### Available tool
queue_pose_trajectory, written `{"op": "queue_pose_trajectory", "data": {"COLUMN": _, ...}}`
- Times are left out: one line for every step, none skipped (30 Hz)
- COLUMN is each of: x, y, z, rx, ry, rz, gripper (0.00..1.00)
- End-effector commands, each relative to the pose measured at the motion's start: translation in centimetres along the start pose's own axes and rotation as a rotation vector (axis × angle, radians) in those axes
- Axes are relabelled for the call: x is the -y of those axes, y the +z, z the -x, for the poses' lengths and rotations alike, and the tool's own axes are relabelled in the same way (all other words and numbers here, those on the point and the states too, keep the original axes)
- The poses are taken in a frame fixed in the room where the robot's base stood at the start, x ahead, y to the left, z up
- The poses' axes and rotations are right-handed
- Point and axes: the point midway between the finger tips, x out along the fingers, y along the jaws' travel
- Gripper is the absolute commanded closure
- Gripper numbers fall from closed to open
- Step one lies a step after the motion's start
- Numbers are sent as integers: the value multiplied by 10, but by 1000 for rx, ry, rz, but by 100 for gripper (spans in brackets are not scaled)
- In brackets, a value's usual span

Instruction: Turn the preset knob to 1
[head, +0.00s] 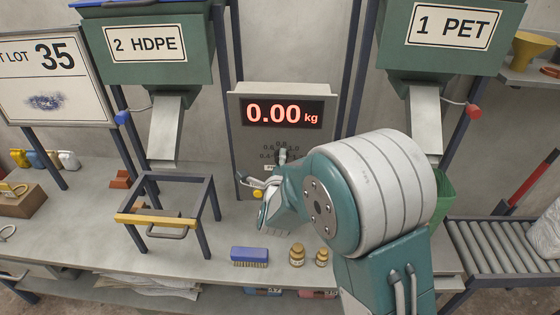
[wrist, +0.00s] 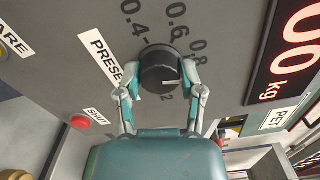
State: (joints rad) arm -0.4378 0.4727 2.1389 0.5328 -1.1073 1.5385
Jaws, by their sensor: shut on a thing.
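The preset knob (wrist: 158,62) is a dark round knob on the grey scale panel, seen in the wrist view. My gripper (wrist: 160,82) has one finger on each side of it and is shut on it. A small light mark shows near the knob's lower right edge, by the right fingertip. I cannot tell which number the knob points at. The dial numbers 0.4, 0.6 and 0.8 show above it, and a PRESET label (wrist: 102,60) lies to its left. In the head view my arm partly hides the dial on the scale panel (head: 245,140).
The red display (head: 283,113) reads 0.00 kg. A red button (wrist: 80,122) sits on the panel at lower left in the wrist view. A yellow-barred frame (head: 157,220) stands left.

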Motion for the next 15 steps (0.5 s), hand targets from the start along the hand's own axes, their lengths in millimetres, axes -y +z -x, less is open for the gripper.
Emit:
{"op": "queue_pose_trajectory", "data": {"x": -3, "y": -2, "z": 0, "rx": -3, "ry": 9, "rz": -40, "gripper": 98}}
{"op": "queue_pose_trajectory", "data": {"x": -4, "y": -2, "z": 0, "rx": -4, "ry": 9, "rz": -68, "gripper": 98}}
{"op": "queue_pose_trajectory", "data": {"x": -4, "y": -2, "z": 0, "rx": -4, "ry": 9, "rz": -107, "gripper": 98}}
{"op": "queue_pose_trajectory", "data": {"x": -4, "y": -2, "z": 0, "rx": -4, "ry": 10, "rz": -135, "gripper": 98}}
{"op": "queue_pose_trajectory", "data": {"x": -4, "y": -2, "z": 0, "rx": -5, "ry": 10, "rz": -163, "gripper": 98}}
{"op": "queue_pose_trajectory", "data": {"x": -4, "y": -2, "z": 1, "rx": -5, "ry": 10, "rz": -200, "gripper": 98}}
{"op": "queue_pose_trajectory", "data": {"x": -4, "y": -2, "z": 1, "rx": -5, "ry": 10, "rz": -227, "gripper": 98}}
{"op": "queue_pose_trajectory", "data": {"x": -5, "y": -2, "z": 1, "rx": -6, "ry": 11, "rz": -254, "gripper": 98}}
{"op": "queue_pose_trajectory", "data": {"x": -5, "y": -3, "z": 1, "rx": -6, "ry": 11, "rz": -289, "gripper": 98}}
{"op": "queue_pose_trajectory", "data": {"x": -5, "y": -3, "z": 1, "rx": -6, "ry": 11, "rz": -315, "gripper": 98}}
{"op": "queue_pose_trajectory", "data": {"x": -5, "y": -3, "z": 1, "rx": -7, "ry": 12, "rz": -340, "gripper": 98}}
{"op": "queue_pose_trajectory", "data": {"x": -5, "y": -3, "z": 1, "rx": -7, "ry": 12, "rz": -372, "gripper": 98}}
{"op": "queue_pose_trajectory", "data": {"x": -6, "y": -3, "z": 1, "rx": -7, "ry": 12, "rz": -395, "gripper": 98}}
{"op": "queue_pose_trajectory", "data": {"x": -6, "y": -3, "z": 1, "rx": -8, "ry": 12, "rz": -417, "gripper": 98}}
{"op": "queue_pose_trajectory", "data": {"x": -6, "y": -3, "z": 1, "rx": -8, "ry": 13, "rz": -445, "gripper": 98}}
